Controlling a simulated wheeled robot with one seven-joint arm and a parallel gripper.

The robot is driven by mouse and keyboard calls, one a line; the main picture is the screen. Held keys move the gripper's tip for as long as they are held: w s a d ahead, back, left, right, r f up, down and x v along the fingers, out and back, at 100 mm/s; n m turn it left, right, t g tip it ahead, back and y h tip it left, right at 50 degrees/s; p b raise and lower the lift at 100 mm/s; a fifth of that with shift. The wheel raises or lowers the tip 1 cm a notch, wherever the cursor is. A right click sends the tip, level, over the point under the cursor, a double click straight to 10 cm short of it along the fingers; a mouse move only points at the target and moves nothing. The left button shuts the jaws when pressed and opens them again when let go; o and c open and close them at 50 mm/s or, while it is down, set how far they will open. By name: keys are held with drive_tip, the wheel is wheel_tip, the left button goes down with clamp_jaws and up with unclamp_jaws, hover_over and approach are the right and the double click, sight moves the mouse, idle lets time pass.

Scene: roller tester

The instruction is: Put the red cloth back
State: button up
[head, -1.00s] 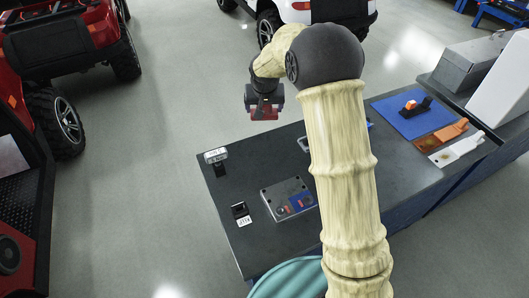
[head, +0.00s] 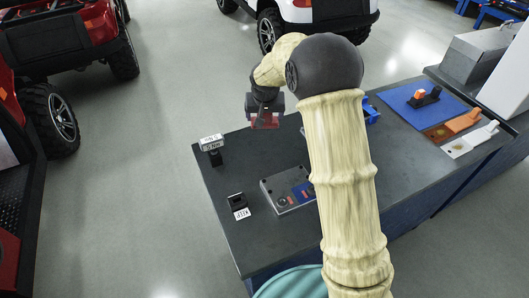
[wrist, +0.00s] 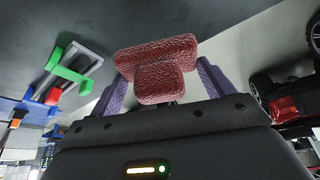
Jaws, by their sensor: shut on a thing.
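My gripper (head: 264,116) hangs over the far edge of the dark workbench, left of my forearm in the head view. It is shut on the red cloth (wrist: 165,55), a thick, rough-textured red piece. In the wrist view the cloth sits between the two purple fingers and sticks out past them. In the head view the cloth (head: 266,122) shows as a dark red patch at the fingertips, above the bench surface and apart from it. Part of the bench is hidden behind my arm.
The workbench (head: 235,180) holds a small upright sign (head: 211,143), a black holder with a label (head: 238,206) and a grey control box (head: 288,190). At the right are a blue mat (head: 425,115), a brown pad (head: 438,134) and a white pad (head: 458,149).

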drive_tip(key=shift+r, duration=0.1)
drive_tip(key=shift+f+p, duration=0.3)
drive_tip(key=shift+f, duration=2.85)
drive_tip(key=shift+s+f, duration=0.1)
drive_tip(key=shift+f, duration=1.8)
drive_tip(key=shift+d, duration=0.1)
